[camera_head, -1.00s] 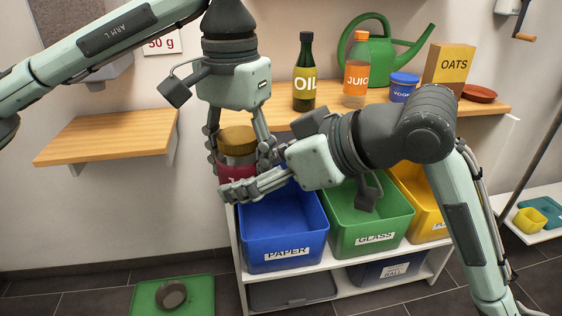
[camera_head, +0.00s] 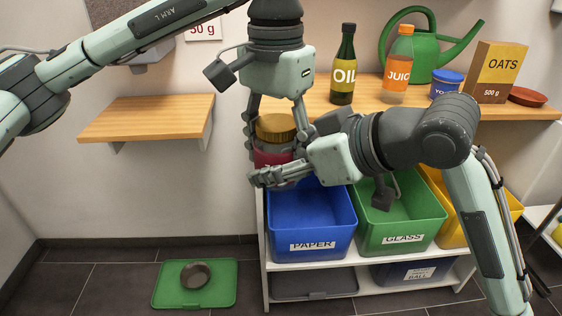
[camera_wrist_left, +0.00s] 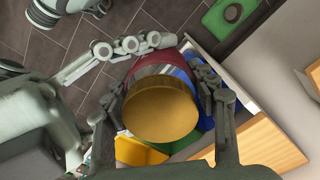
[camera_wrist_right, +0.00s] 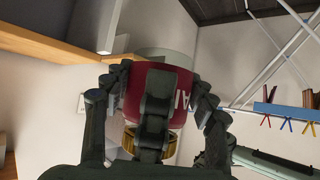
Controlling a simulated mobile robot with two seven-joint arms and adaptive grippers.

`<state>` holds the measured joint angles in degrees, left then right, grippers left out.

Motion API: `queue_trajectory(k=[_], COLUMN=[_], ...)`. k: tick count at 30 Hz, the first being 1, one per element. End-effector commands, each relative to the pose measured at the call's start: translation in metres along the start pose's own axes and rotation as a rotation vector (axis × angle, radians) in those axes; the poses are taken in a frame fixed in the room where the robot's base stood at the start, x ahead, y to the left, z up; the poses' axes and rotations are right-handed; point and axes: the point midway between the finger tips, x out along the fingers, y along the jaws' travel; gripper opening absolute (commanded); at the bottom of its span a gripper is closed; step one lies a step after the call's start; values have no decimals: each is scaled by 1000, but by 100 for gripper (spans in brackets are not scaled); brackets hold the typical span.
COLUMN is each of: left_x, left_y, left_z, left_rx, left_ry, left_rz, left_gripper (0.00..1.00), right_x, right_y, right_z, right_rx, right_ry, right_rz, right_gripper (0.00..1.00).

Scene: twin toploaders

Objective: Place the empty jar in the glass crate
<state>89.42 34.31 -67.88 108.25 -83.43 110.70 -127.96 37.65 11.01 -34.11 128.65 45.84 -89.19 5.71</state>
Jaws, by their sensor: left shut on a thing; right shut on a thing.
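The jar has a gold lid (camera_head: 276,127) and a dark red label (camera_head: 270,158). My right gripper (camera_head: 262,178) is shut on the jar's lower part, across the red label (camera_wrist_right: 180,95) in the right wrist view. The green glass crate (camera_head: 400,238) stands right of the blue crate, partly hidden by my right arm.
The blue paper crate (camera_head: 312,246) lies below the jar. A yellow crate (camera_head: 448,232) is right of the glass crate. An oil bottle (camera_head: 343,75), juice bottle (camera_head: 397,70), oats box (camera_head: 496,75) and watering can (camera_head: 430,50) stand on the counter. A wooden shelf (camera_head: 150,118) is clear.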

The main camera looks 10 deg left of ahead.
Motion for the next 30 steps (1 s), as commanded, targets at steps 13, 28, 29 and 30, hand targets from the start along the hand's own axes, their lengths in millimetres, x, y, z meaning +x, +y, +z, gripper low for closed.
queue_trajectory(k=[13,28,29,30], left_x=[0,-47,-52,-58], left_y=[1,1,1,1], left_z=[2,1,0,1], left_rx=[3,2,2,3], left_ry=[-5,-2,-1,-2], left_rz=[1,0,0,1], left_gripper=[81,81,81,81], right_x=[0,0,0,0], right_y=[4,3,3,3], right_z=[0,0,0,0], right_rx=[2,2,2,2], right_ry=[0,0,0,0], right_rz=[9,8,8,8], right_gripper=[22,22,22,22])
